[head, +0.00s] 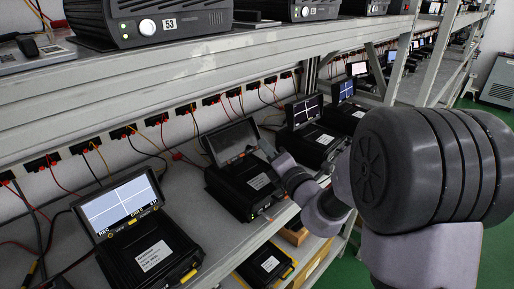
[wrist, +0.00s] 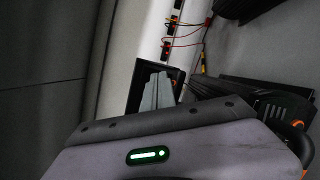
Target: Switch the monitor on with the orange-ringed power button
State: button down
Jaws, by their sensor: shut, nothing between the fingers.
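The monitor (head: 231,142) with a plain grey screen and no picture stands tilted on a black unit in the middle of the lower shelf. My gripper (head: 266,147) is shut and empty, close to the right edge of the monitor in the head view. I cannot tell whether it touches.
A lit monitor (head: 122,203) stands at left, and another lit monitor (head: 304,111) stands farther back at right. The upper shelf (head: 180,60) runs above with black units on it. Red, black and yellow cables (head: 100,155) hang behind. Green floor lies at right.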

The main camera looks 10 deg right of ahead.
jog(key=shift+w+a+f, duration=0.1)
jog(key=shift+w+f, duration=0.15)
jog(key=shift+a+f, duration=0.3)
jog(key=shift+f, duration=0.25)
dwell(1.2)
jog(key=shift+d+p, duration=0.1)
jog(key=shift+p, duration=0.2)
jog(key=shift+s+d+r+p, duration=0.15)
jog(key=shift+s+r+p, duration=0.1)
jog(key=shift+r+p, duration=0.25)
jog(key=shift+s+d+r+p, duration=0.45)
jog(key=shift+s+r, duration=0.15)
jog(key=shift+r, duration=0.05)
jog(key=shift+s+d+r+p, duration=0.4)
jog(key=shift+s+d+r, duration=0.05)
jog(key=shift+s+r, duration=0.2)
